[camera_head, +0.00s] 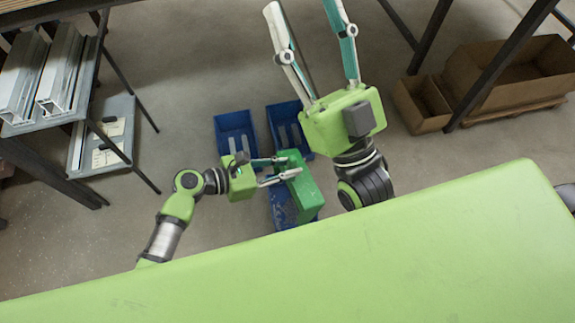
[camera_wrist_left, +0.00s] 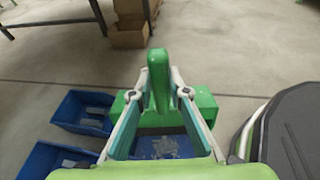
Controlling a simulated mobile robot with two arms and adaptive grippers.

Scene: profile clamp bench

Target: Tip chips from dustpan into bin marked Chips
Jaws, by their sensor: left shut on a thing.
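A green dustpan (camera_head: 304,190) hangs tilted over a blue bin (camera_head: 276,194) in the head view. My left gripper (camera_head: 290,167) is shut on the dustpan's handle (camera_wrist_left: 158,82), which stands between its fingers in the left wrist view. The dustpan's body (camera_wrist_left: 206,103) shows behind the fingers there. Below it, grey chips (camera_wrist_left: 165,147) lie in the blue bin, partly hidden by my gripper. Whether chips are still in the dustpan cannot be seen. No bin label is readable. My right gripper (camera_head: 303,8) is open and empty, its fingers spread towards the top edge.
Two more blue bins (camera_head: 236,130) (camera_head: 283,112) with light pieces inside stand just beyond the dustpan. A rack with metal profiles (camera_head: 62,68) stands at left. Cardboard boxes (camera_head: 510,75) stand at upper right. The floor between rack and bins is clear.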

